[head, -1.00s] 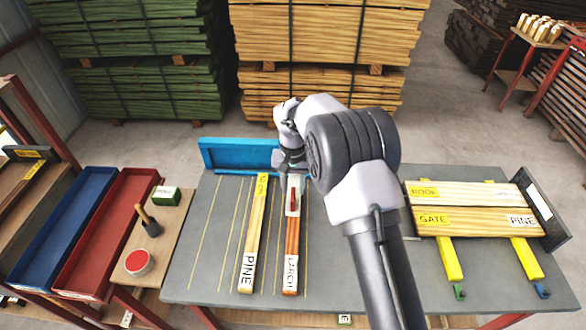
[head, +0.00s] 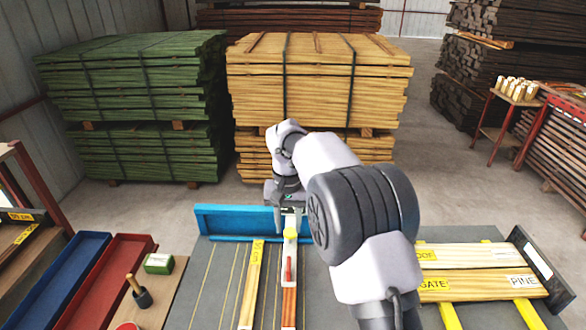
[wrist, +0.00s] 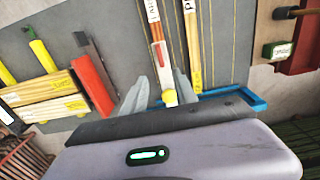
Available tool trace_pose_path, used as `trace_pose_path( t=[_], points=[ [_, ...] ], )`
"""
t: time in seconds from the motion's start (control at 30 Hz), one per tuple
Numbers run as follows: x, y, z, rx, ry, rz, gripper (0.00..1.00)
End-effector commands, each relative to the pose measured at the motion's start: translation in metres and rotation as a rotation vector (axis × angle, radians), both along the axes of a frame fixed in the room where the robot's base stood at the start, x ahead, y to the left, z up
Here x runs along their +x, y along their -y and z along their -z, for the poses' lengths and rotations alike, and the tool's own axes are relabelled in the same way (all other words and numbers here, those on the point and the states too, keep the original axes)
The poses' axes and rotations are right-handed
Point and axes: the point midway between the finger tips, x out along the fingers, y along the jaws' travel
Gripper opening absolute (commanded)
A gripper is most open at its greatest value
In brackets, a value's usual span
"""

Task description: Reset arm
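My gripper (head: 285,192) hangs above the blue fence (head: 235,221) at the back of the grey bench (head: 215,270). In the wrist view its two fingers (wrist: 163,80) are spread, and nothing is held between them. A white tool with a red handle and a yellow round end (head: 289,262) lies on the larch board (head: 288,310), below and apart from the gripper. The pine board (head: 250,290) lies to its left. The same tool shows beyond the fingers in the wrist view (wrist: 163,68).
Labelled planks (head: 470,257) lie on yellow strips at the bench's right, beside a dark end plate (head: 540,265). Blue (head: 60,275) and red (head: 105,275) trays, a green box (head: 159,263) and a brush (head: 138,291) are left. Lumber stacks (head: 320,85) stand behind.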

Motion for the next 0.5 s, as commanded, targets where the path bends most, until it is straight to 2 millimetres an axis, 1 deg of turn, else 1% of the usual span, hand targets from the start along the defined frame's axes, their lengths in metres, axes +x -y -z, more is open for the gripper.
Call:
trace_pose_path(
  t=[0.07, 0.13, 0.17, 0.2, 0.27, 0.3, 0.33, 0.37, 0.4, 0.43, 0.47, 0.5],
  points=[
    [-0.006, 0.007, -0.006, 0.013, 0.018, 0.013, 0.35],
    [-0.023, 0.023, -0.02, 0.038, 0.055, 0.04, 0.35],
    [-0.034, 0.032, -0.027, 0.054, 0.076, 0.057, 0.35],
    [-0.055, 0.045, -0.035, 0.076, 0.108, 0.082, 0.35],
    [-0.091, 0.066, -0.042, 0.109, 0.16, 0.121, 0.35],
    [-0.119, 0.078, -0.043, 0.131, 0.196, 0.15, 0.35],
    [-0.141, 0.087, -0.041, 0.148, 0.224, 0.173, 0.35],
    [-0.164, 0.095, -0.037, 0.163, 0.253, 0.194, 0.35],
    [-0.194, 0.105, -0.027, 0.183, 0.291, 0.223, 0.35],
    [-0.216, 0.11, -0.018, 0.197, 0.319, 0.244, 0.35],
    [-0.236, 0.115, -0.007, 0.21, 0.344, 0.266, 0.35],
    [-0.26, 0.12, 0.008, 0.225, 0.376, 0.291, 0.35]
  ],
)
